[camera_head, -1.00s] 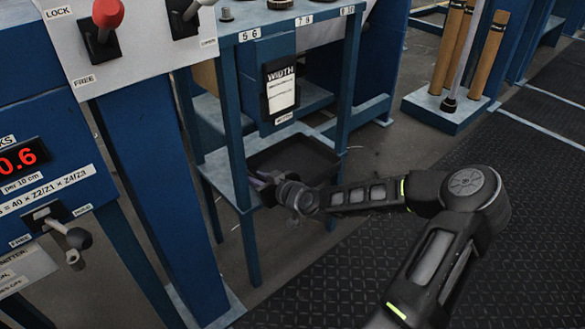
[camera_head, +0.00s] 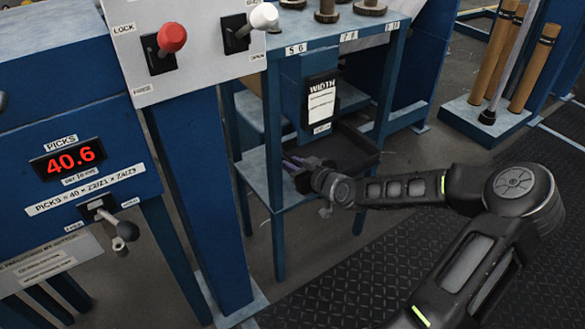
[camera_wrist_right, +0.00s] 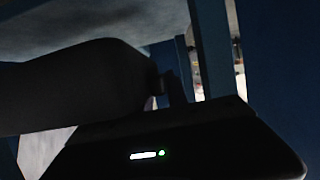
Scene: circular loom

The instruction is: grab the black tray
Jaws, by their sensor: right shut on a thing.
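The black tray (camera_head: 364,151) is at the lower shelf of the blue loom frame, behind a front leg. Its near side is partly hidden by my right gripper (camera_head: 297,165) and wrist. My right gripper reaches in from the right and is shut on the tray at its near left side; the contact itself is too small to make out. My left gripper is not in view.
The shelf (camera_head: 256,172) sits between blue legs (camera_head: 276,150) close to my gripper. A WIDTH panel (camera_head: 321,102) hangs above the tray. A control panel with red (camera_head: 171,38) and white (camera_head: 263,16) levers is at left. Open dark floor matting (camera_head: 330,290) lies in front.

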